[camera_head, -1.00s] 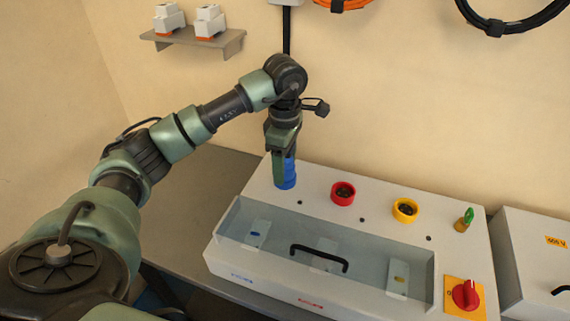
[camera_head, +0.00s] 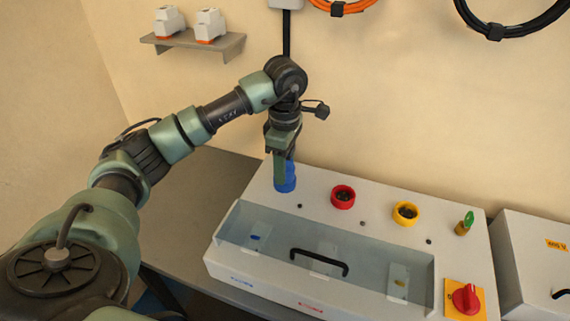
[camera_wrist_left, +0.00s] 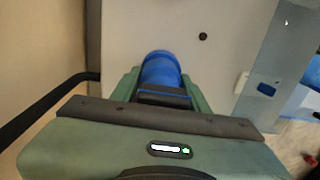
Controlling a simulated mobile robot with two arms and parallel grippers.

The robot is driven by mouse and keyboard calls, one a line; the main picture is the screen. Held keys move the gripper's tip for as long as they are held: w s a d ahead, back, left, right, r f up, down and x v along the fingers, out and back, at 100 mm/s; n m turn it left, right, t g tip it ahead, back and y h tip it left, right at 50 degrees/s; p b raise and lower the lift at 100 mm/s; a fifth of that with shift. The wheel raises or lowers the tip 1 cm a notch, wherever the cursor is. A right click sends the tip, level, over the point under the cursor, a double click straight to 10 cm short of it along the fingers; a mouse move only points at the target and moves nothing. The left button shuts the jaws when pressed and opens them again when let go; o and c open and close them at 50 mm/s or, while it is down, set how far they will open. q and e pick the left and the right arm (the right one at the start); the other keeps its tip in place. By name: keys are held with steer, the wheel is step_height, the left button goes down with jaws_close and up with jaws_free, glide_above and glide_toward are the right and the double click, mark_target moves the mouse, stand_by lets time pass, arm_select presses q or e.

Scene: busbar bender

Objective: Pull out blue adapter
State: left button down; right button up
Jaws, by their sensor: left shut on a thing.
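The blue adapter (camera_head: 285,180) stands upright at the left end of the white machine's top panel (camera_head: 310,200). My left gripper (camera_head: 283,166) points down over it and is shut on its upper part. In the left wrist view the blue adapter (camera_wrist_left: 160,72) shows between the green fingers of my left gripper (camera_wrist_left: 160,90). The fingers hide part of it. I cannot tell whether its lower end is still seated in the panel. My right gripper is not in view.
A red socket (camera_head: 342,197) and a yellow socket (camera_head: 405,213) sit to the right on the panel, then a green-topped key (camera_head: 466,222) and a red rotary switch (camera_head: 465,298). A clear cover with a black handle (camera_head: 319,261) lies in front. A wall shelf (camera_head: 192,43) is at upper left.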

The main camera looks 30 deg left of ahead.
arm_select(q)
steer(key=shift+r+p, duration=0.3)
steer(key=shift+r, duration=0.6)
steer(key=shift+r, duration=0.2)
steer(key=shift+r+p, duration=0.45)
steer(key=shift+p, duration=0.05)
steer(key=shift+r+p, duration=1.65)
steer(key=shift+r, duration=0.85)
